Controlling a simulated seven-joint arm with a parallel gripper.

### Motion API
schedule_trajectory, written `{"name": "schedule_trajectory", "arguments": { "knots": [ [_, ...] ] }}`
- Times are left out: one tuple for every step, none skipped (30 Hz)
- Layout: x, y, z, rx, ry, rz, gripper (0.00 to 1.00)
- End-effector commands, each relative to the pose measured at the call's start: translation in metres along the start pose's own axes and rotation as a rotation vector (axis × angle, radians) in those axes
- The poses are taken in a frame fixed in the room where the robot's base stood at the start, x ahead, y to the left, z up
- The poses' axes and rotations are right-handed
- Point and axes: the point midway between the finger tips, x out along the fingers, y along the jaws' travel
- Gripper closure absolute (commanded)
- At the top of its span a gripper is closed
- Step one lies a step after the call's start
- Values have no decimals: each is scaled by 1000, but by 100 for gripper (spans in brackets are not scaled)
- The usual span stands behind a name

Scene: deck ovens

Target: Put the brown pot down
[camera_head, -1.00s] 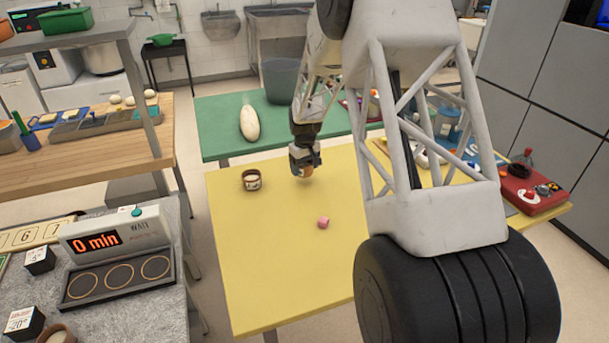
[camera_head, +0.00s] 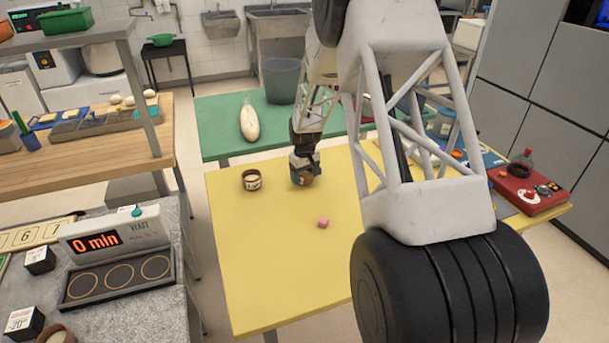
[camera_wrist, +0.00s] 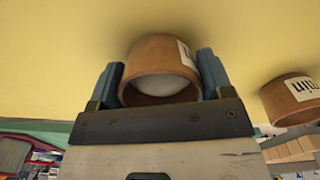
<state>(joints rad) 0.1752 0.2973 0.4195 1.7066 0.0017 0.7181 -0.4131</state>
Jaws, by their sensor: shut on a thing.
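The brown pot (camera_wrist: 160,62) is between the two blue fingers of my gripper (camera_wrist: 160,85) in the wrist view. It has a pale label with dark print and something whitish inside. In the head view my gripper (camera_head: 303,167) is shut on this pot (camera_head: 301,179), low over the far part of the yellow table (camera_head: 275,250). I cannot tell whether the pot touches the table.
A second brown pot (camera_head: 251,180) with a pale label stands just left of my gripper; it also shows in the wrist view (camera_wrist: 293,98). The table's front left is clear.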

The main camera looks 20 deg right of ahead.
Motion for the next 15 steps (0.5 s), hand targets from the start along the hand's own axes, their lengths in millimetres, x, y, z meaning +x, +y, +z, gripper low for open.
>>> {"name": "schedule_trajectory", "arguments": {
  "knots": [
    [1, 0, 0, 0, 0, 0, 56],
    [2, 0, 0, 0, 0, 0, 56],
    [2, 0, 0, 0, 0, 0, 22],
    [2, 0, 0, 0, 0, 0, 18],
    [2, 0, 0, 0, 0, 0, 13],
    [2, 0, 0, 0, 0, 0, 7],
    [2, 0, 0, 0, 0, 0, 2],
    [2, 0, 0, 0, 0, 0, 1],
    [2, 0, 0, 0, 0, 0, 1],
    [2, 0, 0, 0, 0, 0, 1],
    [2, 0, 0, 0, 0, 0, 1],
    [2, 0, 0, 0, 0, 0, 1],
    [2, 0, 0, 0, 0, 0, 1],
    [2, 0, 0, 0, 0, 0, 1],
    [2, 0, 0, 0, 0, 0, 1]
  ]
}}
